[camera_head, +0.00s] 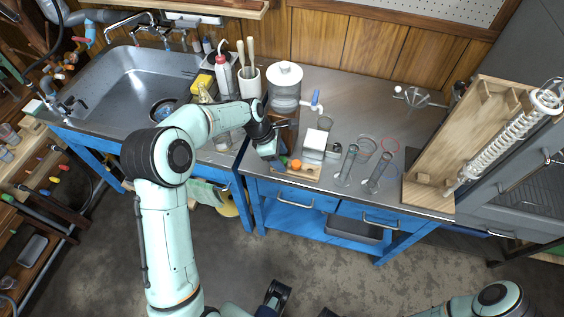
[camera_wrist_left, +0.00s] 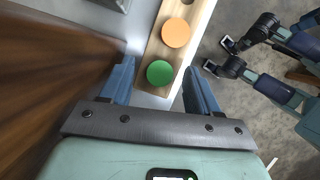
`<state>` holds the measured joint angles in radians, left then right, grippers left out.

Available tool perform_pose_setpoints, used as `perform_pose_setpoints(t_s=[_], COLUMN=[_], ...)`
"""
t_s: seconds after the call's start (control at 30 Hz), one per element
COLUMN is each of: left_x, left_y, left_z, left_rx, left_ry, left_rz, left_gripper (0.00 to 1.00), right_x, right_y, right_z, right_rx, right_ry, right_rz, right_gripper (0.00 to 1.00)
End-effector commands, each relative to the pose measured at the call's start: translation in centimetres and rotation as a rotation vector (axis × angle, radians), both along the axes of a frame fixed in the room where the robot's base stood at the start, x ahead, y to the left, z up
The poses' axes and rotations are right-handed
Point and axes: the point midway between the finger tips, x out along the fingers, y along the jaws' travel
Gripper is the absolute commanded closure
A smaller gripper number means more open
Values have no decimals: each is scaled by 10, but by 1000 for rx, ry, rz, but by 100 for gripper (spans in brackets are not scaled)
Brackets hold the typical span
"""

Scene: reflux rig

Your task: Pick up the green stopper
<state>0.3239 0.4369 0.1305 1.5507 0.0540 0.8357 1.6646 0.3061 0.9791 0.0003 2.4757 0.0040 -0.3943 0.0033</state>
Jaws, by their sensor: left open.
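The green stopper (camera_wrist_left: 160,72) is a round green disc near the end of a narrow wooden rack (camera_wrist_left: 202,18) in the left wrist view. In the head view the green stopper (camera_head: 283,160) shows small beside the orange one, at the gripper. My left gripper (camera_wrist_left: 159,66) is open, with one finger on either side of the green stopper; nothing is held. In the head view my left gripper (camera_head: 273,153) reaches down over the rack's left end at the bench's front edge. I cannot tell the height between fingers and stopper.
An orange stopper (camera_head: 296,163) sits next to the green one on the rack. A white-topped box (camera_head: 315,140) stands behind it and glass cylinders (camera_head: 346,165) stand to the right. A wash bottle (camera_head: 224,73) and lidded jar (camera_head: 285,85) are behind the arm.

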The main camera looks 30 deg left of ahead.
Motion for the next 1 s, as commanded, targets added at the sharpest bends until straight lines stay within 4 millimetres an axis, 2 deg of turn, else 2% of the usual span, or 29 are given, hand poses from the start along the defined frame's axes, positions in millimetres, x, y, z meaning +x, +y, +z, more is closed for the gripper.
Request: perform_pose_setpoints(t_s=[0.27,0.3,0.47,0.5,0.87,1.0], left_x=[1,1,1,1,1,1], left_y=[-2,-2,-2,-2,-2,-2], left_z=[-6,-6,-6,-6,-5,3], left_rx=[0,0,0,0,0,1], left_ry=[-1,-1,0,0,-1,-2], left_rz=[0,0,0,0,0,0], left_gripper=[39,42,94,99,99,99], right_x=[0,0,1,0,0,0], right_y=[0,0,0,0,0,0], right_z=[0,0,0,0,0,1], right_rx=[0,0,0,-1,-1,0], right_ry=[-2,-2,-2,-2,-2,-1], right_rz=[-1,-1,-1,-1,-1,0], right_gripper=[39,39,39,39,39,39])
